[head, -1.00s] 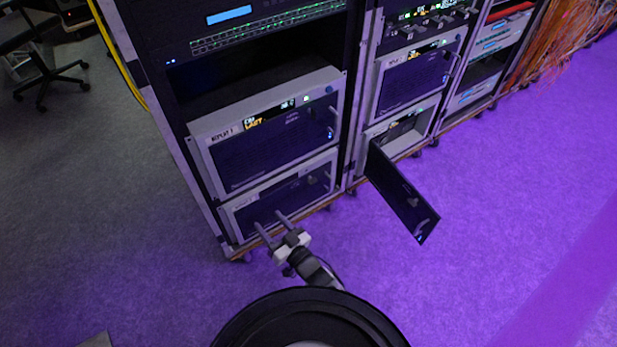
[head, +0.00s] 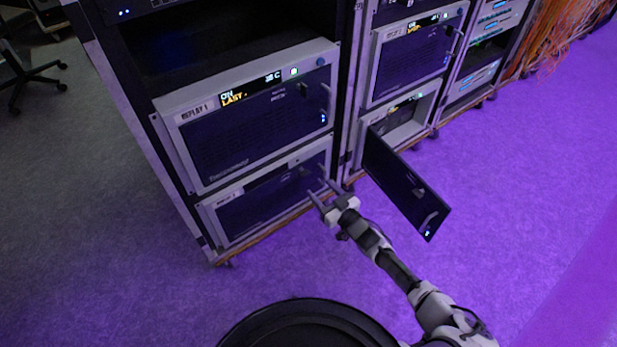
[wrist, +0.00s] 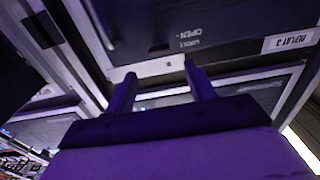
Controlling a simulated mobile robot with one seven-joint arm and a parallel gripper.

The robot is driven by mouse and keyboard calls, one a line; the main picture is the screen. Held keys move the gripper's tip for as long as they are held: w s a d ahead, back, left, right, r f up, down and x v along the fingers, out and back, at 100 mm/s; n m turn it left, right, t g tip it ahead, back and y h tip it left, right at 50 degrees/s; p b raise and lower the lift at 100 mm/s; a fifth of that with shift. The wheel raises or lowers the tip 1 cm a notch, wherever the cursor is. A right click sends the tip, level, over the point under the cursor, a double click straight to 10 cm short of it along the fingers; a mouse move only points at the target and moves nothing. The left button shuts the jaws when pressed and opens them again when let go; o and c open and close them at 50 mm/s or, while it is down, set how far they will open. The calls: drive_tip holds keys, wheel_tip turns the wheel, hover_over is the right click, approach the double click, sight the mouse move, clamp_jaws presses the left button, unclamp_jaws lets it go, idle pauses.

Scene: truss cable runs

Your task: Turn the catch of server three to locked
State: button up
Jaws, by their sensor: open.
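Two servers with dark doors sit one above the other in the left rack. The upper one (head: 255,130) bears a replay label. My gripper (head: 318,188) is open and empty, near the right end of the lower server (head: 265,205). In the wrist view, my two fingers (wrist: 160,72) stand apart with nothing between them. Beyond them is a dark door panel (wrist: 235,22) with an inverted OPEN marking (wrist: 190,36) and a replay label (wrist: 290,40). I cannot surely read which server is number three. The catch's position is too small and dark to tell.
In the rack to the right, a lower server's door (head: 405,185) hangs open and juts out over the floor, right of my gripper. Another closed server (head: 412,62) sits above it. Orange cables (head: 560,35) hang farther right.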

sight(307, 175)
drive_tip(key=x, duration=0.7)
drive_tip(key=shift+w+a+b, duration=0.2)
drive_tip(key=shift+w+b, duration=0.05)
drive_tip(key=shift+b, duration=0.15)
drive_tip(key=c, duration=1)
